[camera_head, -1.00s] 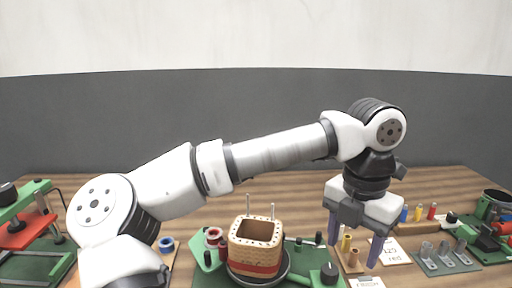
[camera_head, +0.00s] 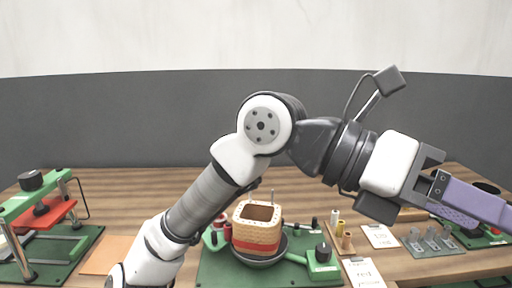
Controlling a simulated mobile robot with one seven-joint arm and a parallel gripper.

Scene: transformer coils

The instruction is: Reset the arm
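My gripper (camera_head: 490,208) is raised at the right side of the view and points to the right. Its purple fingers run to the right picture edge and overlap from this angle, so their gap does not show. I see nothing held between them. My arm bends up in the middle and passes in front of the table's left-centre part. A woven tan coil former (camera_head: 257,228) with a red band stands on a round dark base on a green board, left of and below the gripper.
A green and red press (camera_head: 40,215) stands at the left. Yellow and brown spools (camera_head: 342,232), labelled cards (camera_head: 381,237) and a board with grey metal pieces (camera_head: 432,243) lie at the right. More green equipment (camera_head: 482,238) sits partly behind the gripper. The wooden table's back strip is mostly clear.

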